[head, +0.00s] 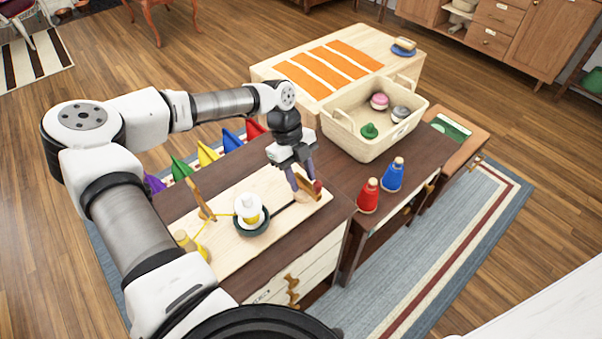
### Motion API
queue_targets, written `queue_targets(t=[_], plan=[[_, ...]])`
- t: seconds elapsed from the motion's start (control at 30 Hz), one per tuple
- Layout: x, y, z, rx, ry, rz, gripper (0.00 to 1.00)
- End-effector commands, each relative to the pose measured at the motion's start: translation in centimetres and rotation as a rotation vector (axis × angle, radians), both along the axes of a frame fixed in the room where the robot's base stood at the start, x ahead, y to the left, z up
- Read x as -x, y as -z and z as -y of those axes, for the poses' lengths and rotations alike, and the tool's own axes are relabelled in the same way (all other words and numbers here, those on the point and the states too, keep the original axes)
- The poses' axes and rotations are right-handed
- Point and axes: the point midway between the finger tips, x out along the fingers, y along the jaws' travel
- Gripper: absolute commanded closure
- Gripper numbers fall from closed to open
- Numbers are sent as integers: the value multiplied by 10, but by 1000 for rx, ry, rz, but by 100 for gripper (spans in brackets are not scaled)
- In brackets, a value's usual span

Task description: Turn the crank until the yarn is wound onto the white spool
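A pale wooden winding board (232,258) lies on the dark cabinet top. The white spool (248,207) stands upright on it in a dark green round base, with some yellow at its lower part. Yellow yarn (222,215) runs from the left, by an upright wooden guide (200,199), towards the spool. A yellow cone (188,242) stands at the board's left end, partly hidden by my arm.
Red (368,196) and blue (392,175) cones stand right of the board. A cream basket (352,147) behind them holds pink, grey and green items. Several coloured pennant-like pieces (207,154) line the cabinet's back-left edge. An orange-striped table (275,74) stands behind.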

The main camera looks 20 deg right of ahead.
Motion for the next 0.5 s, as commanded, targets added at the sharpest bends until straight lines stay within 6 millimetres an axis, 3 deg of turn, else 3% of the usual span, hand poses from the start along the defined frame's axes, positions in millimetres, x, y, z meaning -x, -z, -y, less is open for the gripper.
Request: queue_targets(t=[0.17, 0.43, 0.5], plan=[[0, 0, 0, 0, 0, 0, 63], [0, 0, 0, 0, 0, 0, 98], [0, 0, 0, 0, 0, 0, 100]])
